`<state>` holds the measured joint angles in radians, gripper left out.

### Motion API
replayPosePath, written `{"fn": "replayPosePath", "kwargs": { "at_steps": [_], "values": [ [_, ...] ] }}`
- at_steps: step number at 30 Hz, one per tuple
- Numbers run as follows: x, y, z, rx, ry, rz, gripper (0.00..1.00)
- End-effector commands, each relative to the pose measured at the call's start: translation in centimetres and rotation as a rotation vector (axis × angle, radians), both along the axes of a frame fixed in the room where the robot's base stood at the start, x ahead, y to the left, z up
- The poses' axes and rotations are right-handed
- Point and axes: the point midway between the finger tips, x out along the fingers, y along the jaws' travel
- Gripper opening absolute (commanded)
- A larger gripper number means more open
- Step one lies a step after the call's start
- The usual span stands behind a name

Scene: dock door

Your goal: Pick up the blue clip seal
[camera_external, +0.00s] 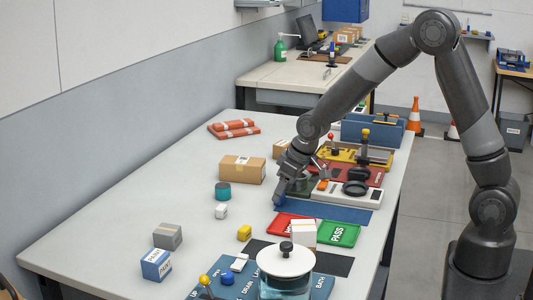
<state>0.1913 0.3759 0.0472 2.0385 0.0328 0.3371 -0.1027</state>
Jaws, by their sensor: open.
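My gripper (279,199) is open and low over the left end of a dark blue mat (335,213) on the long white table. A small patch of brighter blue shows at the fingertips; it may be the blue clip seal, but it is too small and too covered by the gripper to be sure. I cannot tell whether the fingers touch it or stand around it.
A cardboard box (242,169) and a teal cylinder (222,190) stand left of my gripper. Red (287,225) and green (338,234) trays lie in front, with a white box (303,232). A white device (347,193) is to the right.

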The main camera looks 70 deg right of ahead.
Motion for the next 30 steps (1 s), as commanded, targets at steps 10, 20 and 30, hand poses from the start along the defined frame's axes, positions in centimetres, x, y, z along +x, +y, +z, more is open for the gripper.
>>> {"fn": "replayPosePath", "kwargs": {
  "at_steps": [10, 20, 30],
  "values": [
    [0.73, -0.06, -1.47, 0.000, -0.002, 0.000, 0.58],
    [0.69, -0.06, -1.45, 0.000, -0.001, 0.000, 0.38],
    [0.69, -0.06, -1.44, 0.000, -0.001, 0.000, 0.11]
  ]
}}
